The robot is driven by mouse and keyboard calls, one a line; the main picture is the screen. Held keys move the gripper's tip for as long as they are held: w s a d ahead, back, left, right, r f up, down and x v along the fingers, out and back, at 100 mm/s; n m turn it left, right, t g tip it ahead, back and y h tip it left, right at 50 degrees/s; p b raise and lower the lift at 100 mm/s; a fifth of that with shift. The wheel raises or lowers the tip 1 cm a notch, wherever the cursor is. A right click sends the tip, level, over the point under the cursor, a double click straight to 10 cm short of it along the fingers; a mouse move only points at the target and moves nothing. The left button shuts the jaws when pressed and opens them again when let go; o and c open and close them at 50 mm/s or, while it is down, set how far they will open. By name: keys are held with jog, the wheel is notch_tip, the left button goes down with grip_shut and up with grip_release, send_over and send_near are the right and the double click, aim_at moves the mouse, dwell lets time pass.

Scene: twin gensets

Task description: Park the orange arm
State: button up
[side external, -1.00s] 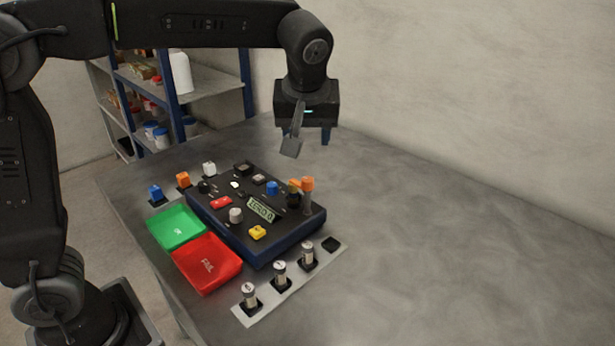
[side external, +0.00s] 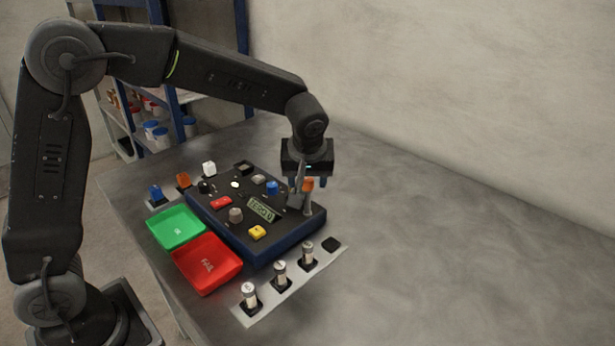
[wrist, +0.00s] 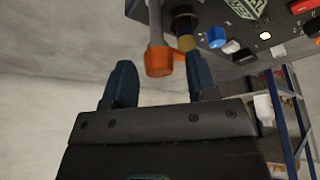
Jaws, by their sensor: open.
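The orange arm (side external: 308,184) is an orange cap on a grey post at the right corner of the dark panel (side external: 265,250). In the wrist view the orange arm (wrist: 158,63) reaches right towards a black cylinder with a yellow band (wrist: 185,28). My gripper (side external: 310,190) is open and low over it. In the wrist view the orange cap lies between the two fingers of my gripper (wrist: 161,70), with gaps on both sides. In the side view a finger hides part of the arm and the cylinder.
The panel carries a display (side external: 261,210), a blue knob (side external: 272,187), a grey knob (side external: 236,215) and a yellow part (side external: 257,232). Green (side external: 160,232) and red (side external: 190,278) trays stand to its left. Several small cylinders line a strip (side external: 293,290) in front. The table's right is clear.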

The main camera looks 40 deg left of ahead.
jog(key=c, duration=0.9)
jog(key=shift+m, duration=0.3)
jog(key=m, duration=0.2)
jog(key=m+t+h, duration=0.1)
jog(key=m, duration=0.1)
jog(key=shift+a+h, duration=0.1)
jog(key=shift+h, duration=0.2)
jog(key=m+h, duration=0.1)
jog(key=m, duration=0.4)
jog(key=shift+a+h, duration=0.1)
jog(key=shift+h, duration=0.3)
jog(key=m+h, duration=0.1)
jog(key=m, duration=0.3)
jog(key=shift+h, duration=0.4)
jog(key=shift+m+g+h, duration=0.4)
jog(key=shift+m+h, duration=0.2)
jog(key=shift+m, duration=1.5)
